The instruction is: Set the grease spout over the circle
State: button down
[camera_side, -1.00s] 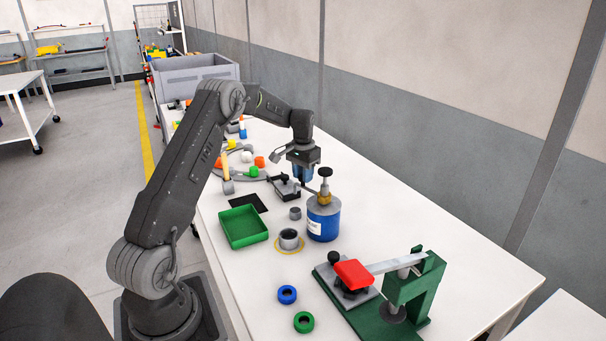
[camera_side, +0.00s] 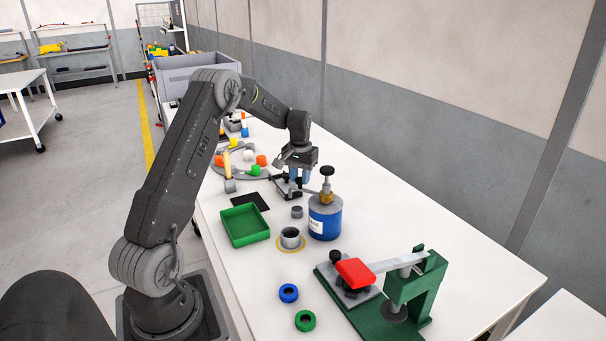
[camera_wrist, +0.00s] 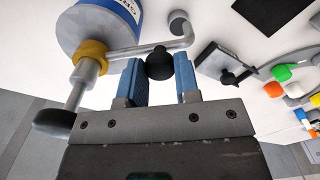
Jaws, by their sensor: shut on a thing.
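The grease can (camera_side: 325,222) is blue with a white label, a brass-coloured nut and a dark top knob; it also shows in the wrist view (camera_wrist: 85,25). Its thin grey spout (camera_wrist: 130,50) runs from the nut (camera_wrist: 90,52) and bends at its tip. The circle is a yellow ring (camera_side: 279,248) on the table around a grey cup (camera_side: 290,237).
A green tray (camera_side: 244,226) lies left. A blue ring (camera_side: 288,293), a green ring (camera_side: 305,321) and a green press (camera_side: 410,285) are in front.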

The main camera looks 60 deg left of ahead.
aim_at(300, 188)
jog(key=n, duration=0.1)
jog(key=s+d+n, duration=0.1)
jog(key=shift+s+d+r+n, duration=0.1)
jog(key=shift+s+d+n, duration=0.2)
jog(key=shift+n, duration=0.1)
jog(key=n, duration=0.1)
jog(key=s+d+n, duration=0.1)
jog(key=shift+d+n, duration=0.3)
jog(key=shift+n, duration=0.1)
jog(key=shift+s+d+n, duration=0.2)
jog(key=shift+d+n, duration=0.65)
jog(key=shift+n, duration=0.35)
jog(key=shift+s+d+n, duration=0.15)
jog(key=shift+d+n, duration=0.7)
jog(key=shift+n, duration=0.35)
jog(key=shift+d, duration=0.1)
jog(key=c, duration=0.8)
grip_release()
notch_tip(300, 188, up, 14)
jog(key=shift+f, duration=0.1)
jog(key=shift+d, duration=0.1)
